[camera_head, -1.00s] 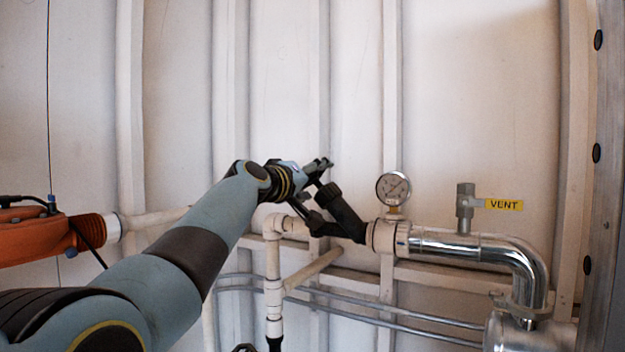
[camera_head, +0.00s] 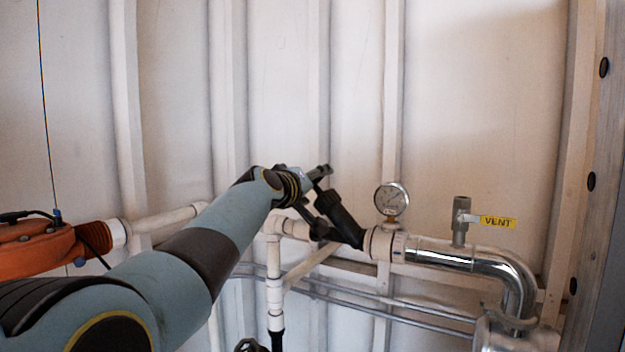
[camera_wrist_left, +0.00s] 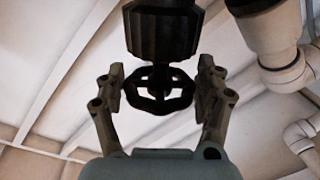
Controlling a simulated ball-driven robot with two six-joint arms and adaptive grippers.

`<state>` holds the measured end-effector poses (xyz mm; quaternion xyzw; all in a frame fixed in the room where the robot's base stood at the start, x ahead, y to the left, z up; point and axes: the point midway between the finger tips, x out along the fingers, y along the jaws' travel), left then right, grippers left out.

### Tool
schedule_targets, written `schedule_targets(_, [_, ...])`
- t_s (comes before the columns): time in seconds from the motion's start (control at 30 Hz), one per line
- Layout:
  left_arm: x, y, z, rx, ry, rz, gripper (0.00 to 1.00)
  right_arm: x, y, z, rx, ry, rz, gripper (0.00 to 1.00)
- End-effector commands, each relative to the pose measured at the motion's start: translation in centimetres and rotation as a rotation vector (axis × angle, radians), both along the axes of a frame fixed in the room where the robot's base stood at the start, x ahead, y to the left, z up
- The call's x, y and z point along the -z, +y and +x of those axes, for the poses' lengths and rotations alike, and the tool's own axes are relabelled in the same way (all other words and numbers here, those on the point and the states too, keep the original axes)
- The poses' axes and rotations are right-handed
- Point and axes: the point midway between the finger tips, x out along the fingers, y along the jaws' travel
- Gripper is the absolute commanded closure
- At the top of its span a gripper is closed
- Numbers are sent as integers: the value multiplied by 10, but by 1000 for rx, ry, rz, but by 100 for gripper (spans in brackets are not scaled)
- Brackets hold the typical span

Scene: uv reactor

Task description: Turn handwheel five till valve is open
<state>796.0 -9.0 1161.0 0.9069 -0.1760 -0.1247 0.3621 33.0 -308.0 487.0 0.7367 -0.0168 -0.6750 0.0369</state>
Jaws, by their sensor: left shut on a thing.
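The black handwheel (camera_wrist_left: 160,92) shows in the left wrist view, with its spoked rim between my left gripper's two fingers. My left gripper (camera_head: 318,180) is shut on this handwheel, with a finger on each side of the rim. The wheel sits on a black valve body (camera_head: 339,218), which slants up and left from the pale pipe in the head view. The valve body also shows at the top of the wrist view (camera_wrist_left: 163,32). The wheel is mostly hidden by the gripper in the head view. Its number cannot be read. My right gripper is not in view.
A pressure gauge (camera_head: 391,198) stands right of the valve. A shiny pipe (camera_head: 445,255) runs right below a VENT valve with a yellow tag (camera_head: 497,222). An orange hose part (camera_head: 45,250) is at left. Another dark wheel (camera_head: 250,346) shows at the bottom edge. The wall is close behind.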

Motion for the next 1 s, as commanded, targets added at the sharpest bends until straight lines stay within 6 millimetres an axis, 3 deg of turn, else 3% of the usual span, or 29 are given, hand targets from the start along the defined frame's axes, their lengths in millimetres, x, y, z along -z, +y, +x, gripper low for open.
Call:
schedule_targets(0.07, [0, 1, 0, -1, -1, 2, 61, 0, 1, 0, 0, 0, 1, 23])
schedule_targets(0.1, [0, 1, 0, -1, -1, 2, 28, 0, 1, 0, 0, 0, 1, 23])
schedule_targets(0.27, [0, 0, 0, -1, -1, 2, 8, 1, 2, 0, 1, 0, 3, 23])
schedule_targets(0.63, [-8, 0, 0, 2, -3, 0, 8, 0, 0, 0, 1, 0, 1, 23])
schedule_targets(1.0, [-86, 0, 1, -2, -18, -3, 8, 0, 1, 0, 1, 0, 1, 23])
